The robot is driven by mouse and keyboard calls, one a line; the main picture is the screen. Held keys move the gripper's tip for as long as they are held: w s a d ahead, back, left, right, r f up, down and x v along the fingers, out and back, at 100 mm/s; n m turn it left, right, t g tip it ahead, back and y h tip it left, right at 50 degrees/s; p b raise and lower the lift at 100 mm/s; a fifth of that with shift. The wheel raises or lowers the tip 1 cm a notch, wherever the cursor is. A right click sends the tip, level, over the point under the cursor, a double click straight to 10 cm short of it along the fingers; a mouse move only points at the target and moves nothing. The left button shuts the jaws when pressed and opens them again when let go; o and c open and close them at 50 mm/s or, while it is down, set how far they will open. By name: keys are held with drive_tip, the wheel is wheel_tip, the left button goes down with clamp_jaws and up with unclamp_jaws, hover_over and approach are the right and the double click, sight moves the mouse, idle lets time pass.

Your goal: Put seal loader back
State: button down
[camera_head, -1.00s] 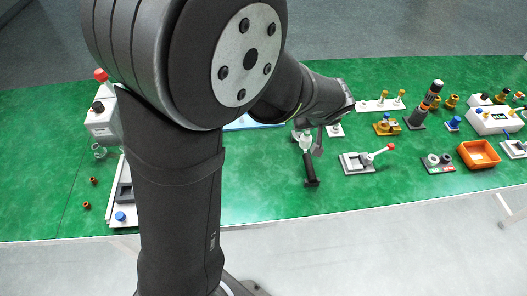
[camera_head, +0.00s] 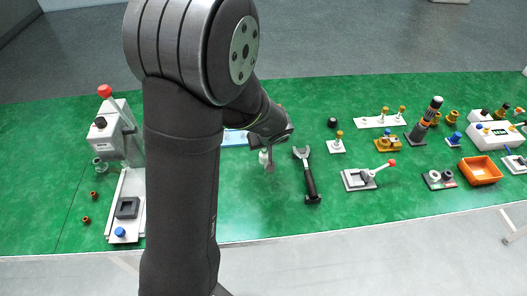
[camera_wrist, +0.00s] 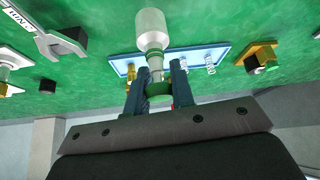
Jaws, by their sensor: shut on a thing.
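The seal loader (camera_wrist: 152,30), a pale grey cylinder on a thin stem with a green collar, is held in my gripper (camera_wrist: 158,82) in the wrist view. In the head view my gripper (camera_head: 268,164) hangs over the green table, with a small pale part of the loader showing between the fingers. A blue tray (camera_wrist: 222,50) with several small gold and pale pieces lies beyond the loader; the loader covers its middle. My arm hides most of the tray (camera_head: 236,138) in the head view.
A fork-ended tool (camera_head: 310,180) with a black handle lies right of my gripper. A grey fixture (camera_head: 358,179) with a red-knobbed lever and an orange bin (camera_head: 480,170) stand farther right. A lever press (camera_head: 118,135) stands left. Green table in front of the gripper is clear.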

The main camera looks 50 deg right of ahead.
sight(263, 152)
drive_tip(key=shift+f, duration=1.95)
drive_tip(key=shift+f, duration=0.1)
drive_tip(key=c, duration=1.2)
unclamp_jaws()
drive_tip(key=shift+c, duration=0.2)
drive_tip(key=v, duration=1.2)
drive_tip(key=shift+w, duration=0.1)
drive_tip(key=x, duration=1.2)
